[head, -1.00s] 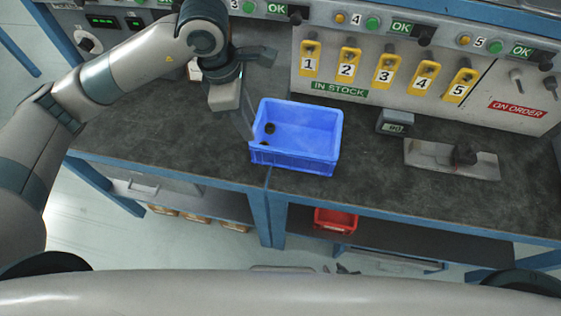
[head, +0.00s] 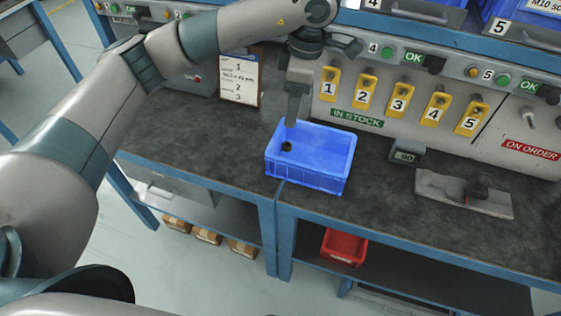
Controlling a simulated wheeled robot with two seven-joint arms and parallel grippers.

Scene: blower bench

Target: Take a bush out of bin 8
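A blue bin (head: 308,180) stands on the dark bench top, with no readable number on it. A small dark round piece (head: 286,146), perhaps a bush, shows inside it near the left wall. My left gripper (head: 291,124) points down over the bin's back left corner, its tip about at rim height. The fingers are seen edge-on, so I cannot tell whether they are open or hold anything. No bin marked 8 is in view. My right gripper is out of view.
Blue bins marked 4 (head: 421,12) and 5 (head: 519,30) sit on the upper shelf. Yellow numbered tags (head: 398,97) hang on the back panel. A display (head: 405,154) and a metal plate (head: 463,193) lie right of the bin. A paper sheet (head: 239,79) stands left.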

